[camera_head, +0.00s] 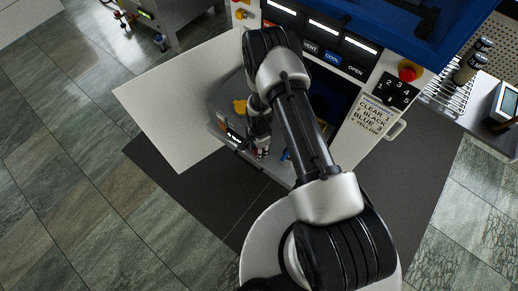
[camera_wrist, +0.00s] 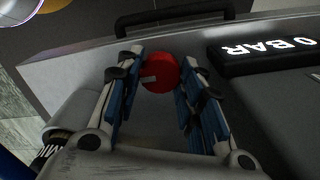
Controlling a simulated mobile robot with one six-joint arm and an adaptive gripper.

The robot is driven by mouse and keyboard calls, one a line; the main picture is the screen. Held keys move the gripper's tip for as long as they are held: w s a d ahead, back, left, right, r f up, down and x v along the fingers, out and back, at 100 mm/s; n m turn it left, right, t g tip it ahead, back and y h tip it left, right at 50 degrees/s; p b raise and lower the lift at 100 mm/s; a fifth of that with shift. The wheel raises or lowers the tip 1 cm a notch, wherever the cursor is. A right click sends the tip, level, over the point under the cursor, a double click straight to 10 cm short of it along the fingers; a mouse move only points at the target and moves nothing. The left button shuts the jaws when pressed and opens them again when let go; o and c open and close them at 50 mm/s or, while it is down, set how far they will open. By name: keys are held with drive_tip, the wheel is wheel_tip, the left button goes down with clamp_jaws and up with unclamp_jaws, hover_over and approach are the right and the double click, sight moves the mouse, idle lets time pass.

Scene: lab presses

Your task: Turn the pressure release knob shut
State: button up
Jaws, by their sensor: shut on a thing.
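In the head view my gripper (camera_head: 262,150) reaches down to the front of the grey press unit, and the knob is mostly hidden there. A black display (camera_wrist: 268,53) beside the knob reads "0 BAR".
A black handle (camera_wrist: 172,18) lies just beyond the knob. In the head view an open white door (camera_head: 165,100) stands left of the unit. A blue cabinet with VENT, COOL and OPEN labels (camera_head: 333,58) rises behind. A red emergency button (camera_head: 408,70) is at right.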

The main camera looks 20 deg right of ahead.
idle(0.3)
drive_tip(key=o, duration=1.1)
wheel_tip(320, 180, up, 12)
idle(0.5)
